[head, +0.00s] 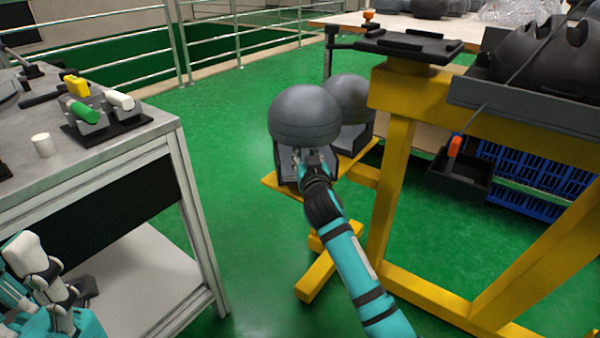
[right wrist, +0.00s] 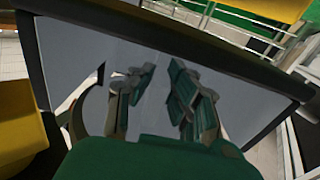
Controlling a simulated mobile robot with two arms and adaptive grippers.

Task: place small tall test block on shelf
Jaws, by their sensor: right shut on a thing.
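The test block (head: 304,117) has a dark grey rounded top above a lower part with a lighter face. It is at the yellow shelf (head: 276,188) in the middle of the head view. My right gripper (head: 311,158) is shut on its near side. In the right wrist view, the block's flat grey face (right wrist: 75,55) fills most of the picture behind the fingers (right wrist: 158,98). I cannot tell whether its underside touches the shelf. My left gripper (head: 35,262) is low at the left, beside the grey table; its fingertips are unclear.
A similar dark rounded block (head: 352,98) stands just behind. A yellow frame (head: 397,185) rises at the right, carrying a black tray (head: 410,44). A grey table (head: 150,128) with small parts stands at the left. Green floor between is clear.

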